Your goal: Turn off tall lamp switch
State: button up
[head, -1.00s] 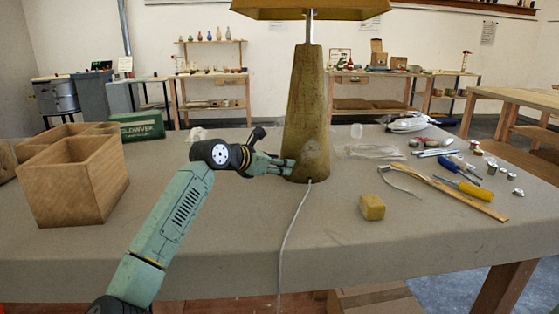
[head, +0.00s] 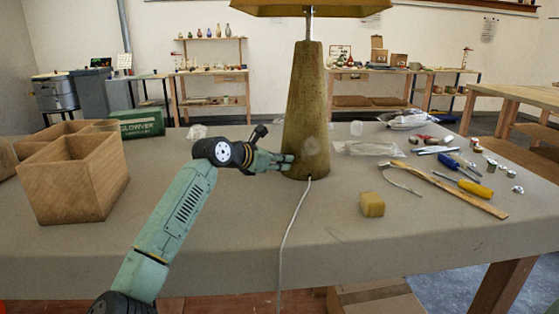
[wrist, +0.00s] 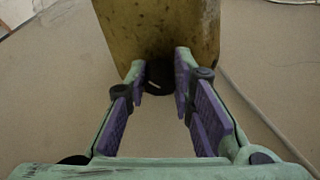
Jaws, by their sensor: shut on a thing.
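The tall lamp has a tapered, worn yellow-brown base (head: 307,110) and a yellow-brown shade (head: 311,9), cut off by the top edge of the head view. In the wrist view its lower body (wrist: 157,25) fills the top middle. A small dark round switch (wrist: 158,80) with a pale mark sits low on the lamp body. My gripper (head: 287,163) is at the lower left side of the lamp. In the wrist view its two fingers stand either side of the switch, shut on it. The switch is hidden behind the fingers in the head view.
A white cord (head: 287,232) runs from the lamp base over the table's front edge. A wooden box (head: 72,190) stands left, with a green box (head: 138,122) behind. A yellow block (head: 372,205), wooden strip (head: 455,190) and several tools lie right. Bare table lies in front.

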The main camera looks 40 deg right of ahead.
jog(key=shift+w+r+n+g+p, duration=0.15)
jog(key=shift+r+n+g+p, duration=0.25)
jog(key=shift+p, duration=0.6)
grip_shut()
jog(key=shift+f+n+g+p, duration=0.4)
jog(key=shift+n+p, duration=0.25)
jog(key=shift+n, duration=0.15)
jog(key=o, duration=1)
grip_release()
jog(key=v, duration=1.2)
